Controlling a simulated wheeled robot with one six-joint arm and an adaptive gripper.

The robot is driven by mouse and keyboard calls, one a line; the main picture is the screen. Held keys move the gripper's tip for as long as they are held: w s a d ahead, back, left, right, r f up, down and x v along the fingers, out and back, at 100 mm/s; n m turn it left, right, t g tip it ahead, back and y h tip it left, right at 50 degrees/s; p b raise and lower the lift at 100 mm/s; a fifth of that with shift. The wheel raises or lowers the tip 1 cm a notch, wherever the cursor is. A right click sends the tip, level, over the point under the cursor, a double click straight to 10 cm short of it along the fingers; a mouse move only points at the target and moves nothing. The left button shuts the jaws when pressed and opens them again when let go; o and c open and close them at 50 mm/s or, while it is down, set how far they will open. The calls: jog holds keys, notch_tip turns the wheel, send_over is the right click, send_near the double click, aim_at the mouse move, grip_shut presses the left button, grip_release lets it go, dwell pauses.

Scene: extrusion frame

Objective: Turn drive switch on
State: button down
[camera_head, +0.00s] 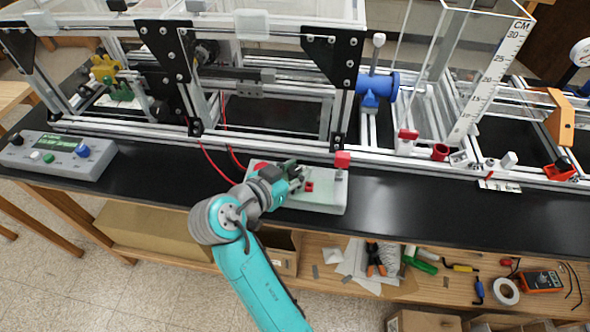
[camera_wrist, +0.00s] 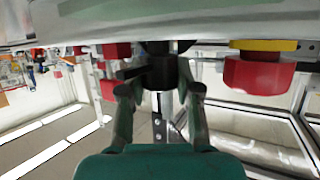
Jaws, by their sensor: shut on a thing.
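A pale switch box (camera_head: 322,203) lies on the black bench top, with my gripper (camera_head: 296,175) over its left-middle part. In the wrist view, my gripper (camera_wrist: 160,92) has its two fingers on either side of a dark rotary switch (camera_wrist: 159,73) and is shut on it. A dark lever-like piece sticks out to the left of the switch there. I take this to be the drive switch; no label is readable. My gripper hides it in the head view. A red mushroom button with a yellow collar (camera_wrist: 259,74) stands to the right in the wrist view.
A red-topped post (camera_head: 342,160) stands at the box's back right corner. The aluminium extrusion frame (camera_head: 240,143) runs close behind the box, and red cables (camera_head: 215,168) lead to it. A grey control box (camera_head: 60,155) sits at the left. The bench right of the box is clear.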

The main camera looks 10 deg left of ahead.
jog(key=shift+f+g, duration=0.15)
jog(key=shift+g, duration=0.15)
jog(key=c, duration=0.8)
grip_release()
jog(key=v, duration=1.2)
jog(key=shift+a+f, duration=0.1)
jog(key=shift+f, duration=0.05)
